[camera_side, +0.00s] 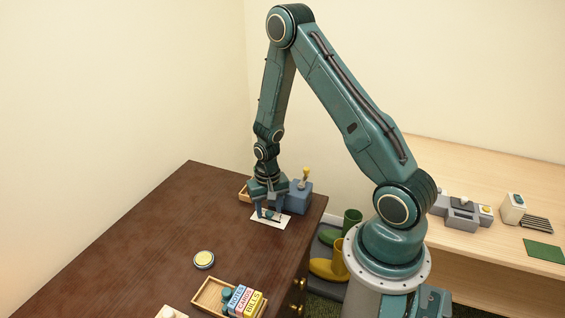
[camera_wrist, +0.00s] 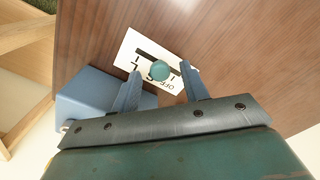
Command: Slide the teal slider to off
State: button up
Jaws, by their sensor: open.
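A white plate (camera_side: 284,222) with a dark slot lies on the brown desk below my gripper (camera_side: 268,214). The plate also shows in the wrist view (camera_wrist: 128,52). The round teal slider knob (camera_wrist: 159,70) sits over the slot, with the word OFF printed close below it. In the wrist view my gripper (camera_wrist: 161,71) is open, one finger on each side of the knob, with a visible gap on both sides. The fingers and palm hide part of the plate. I cannot tell the exact fingertip height.
A blue box (camera_side: 299,197) with a yellow-knobbed lever stands right behind the plate, close to my gripper. A wooden tray (camera_side: 244,194) is behind. A round yellow-topped tin (camera_side: 204,259) and a wooden box (camera_side: 208,294) with labelled cards stand nearer. The desk's left part is clear.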

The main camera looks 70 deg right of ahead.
grip_shut()
jog(key=shift+w, duration=1.85)
jog(key=shift+c, duration=0.6)
grip_release()
jog(key=shift+o, duration=0.6)
jog(key=shift+s+r, duration=0.1)
notch_tip(320, 180, up, 14)
